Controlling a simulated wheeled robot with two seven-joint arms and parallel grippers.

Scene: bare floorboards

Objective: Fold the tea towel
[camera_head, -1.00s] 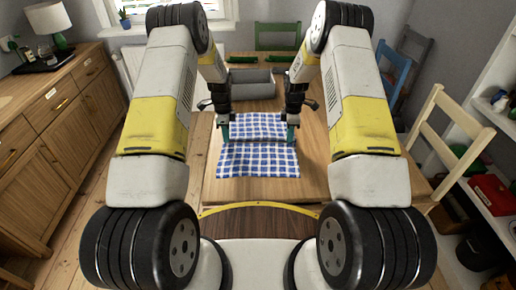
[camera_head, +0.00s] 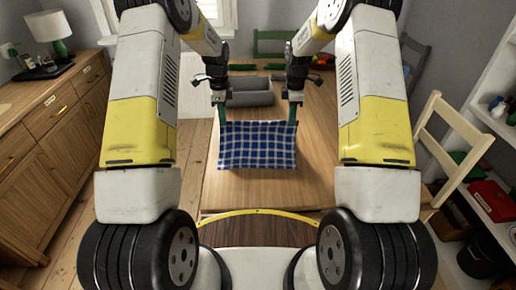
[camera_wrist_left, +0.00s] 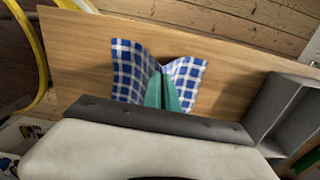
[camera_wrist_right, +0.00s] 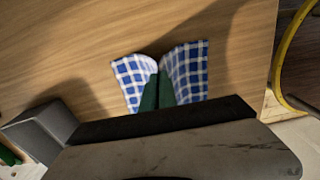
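The tea towel (camera_head: 257,146) is blue and white checked and hangs spread between my two grippers, seemingly raised off the table. My left gripper (camera_head: 222,118) is shut on its upper left corner. My right gripper (camera_head: 293,118) is shut on its upper right corner. In the left wrist view the towel (camera_wrist_left: 128,70) drapes to both sides of the closed green fingers (camera_wrist_left: 163,78). The right wrist view shows the same, with the towel (camera_wrist_right: 190,72) bunched around the fingers (camera_wrist_right: 158,78). Whether its lower edge touches the table is hard to tell.
The wooden table (camera_head: 262,187) is bare in front of the towel. A grey box (camera_head: 250,92) stands behind it, with green items (camera_head: 242,67) farther back. Chairs stand around the table, including a pale wooden one (camera_head: 455,140) at the right.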

